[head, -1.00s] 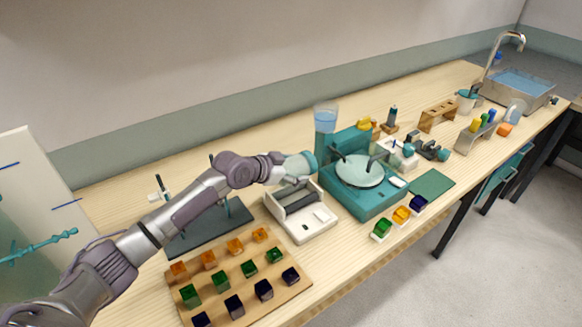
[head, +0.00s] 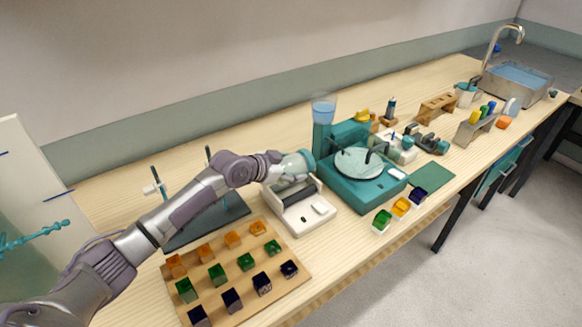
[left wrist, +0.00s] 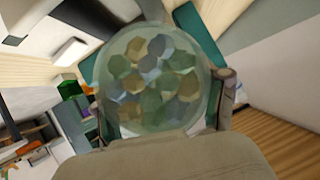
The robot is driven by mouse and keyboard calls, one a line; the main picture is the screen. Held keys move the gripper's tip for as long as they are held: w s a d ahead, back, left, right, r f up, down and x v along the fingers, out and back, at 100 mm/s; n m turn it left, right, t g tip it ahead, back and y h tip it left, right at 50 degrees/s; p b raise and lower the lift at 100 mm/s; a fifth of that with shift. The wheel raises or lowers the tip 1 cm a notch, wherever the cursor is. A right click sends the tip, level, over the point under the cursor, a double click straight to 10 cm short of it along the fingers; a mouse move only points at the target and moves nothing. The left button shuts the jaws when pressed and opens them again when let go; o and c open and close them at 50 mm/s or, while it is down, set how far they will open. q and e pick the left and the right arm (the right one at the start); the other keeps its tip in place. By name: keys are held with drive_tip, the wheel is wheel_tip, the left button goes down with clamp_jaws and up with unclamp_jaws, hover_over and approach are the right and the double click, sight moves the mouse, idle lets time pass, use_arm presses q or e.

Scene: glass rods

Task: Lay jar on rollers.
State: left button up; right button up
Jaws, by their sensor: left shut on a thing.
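The jar (head: 296,163) is pale, see-through and has a teal end. My left gripper (head: 279,165) is shut on it and holds it over the back of the white roller unit (head: 313,216). The jar lies roughly sideways in the head view. In the left wrist view the jar (left wrist: 155,80) fills the middle, round, with several coloured pieces inside, and the left gripper's fingers (left wrist: 160,105) are on both sides of it. The dark rollers are partly hidden by the gripper; I cannot tell whether the jar touches them. My right gripper is out of view.
A teal machine (head: 365,190) with a round plate stands close to the right of the roller unit. A wooden board (head: 290,295) with coloured cubes lies in front, and a dark stand base (head: 210,222) is to the left.

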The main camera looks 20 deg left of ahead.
use_arm(q)
drive_tip(key=shift+f+b, duration=0.45)
drive_tip(key=shift+f, duration=0.2)
drive_tip(key=shift+f+b, duration=1.05)
drive_tip(key=shift+f, duration=0.4)
drive_tip(key=o, duration=1.4)
drive_tip(key=shift+o, duration=1.2)
drive_tip(key=shift+f, duration=0.1)
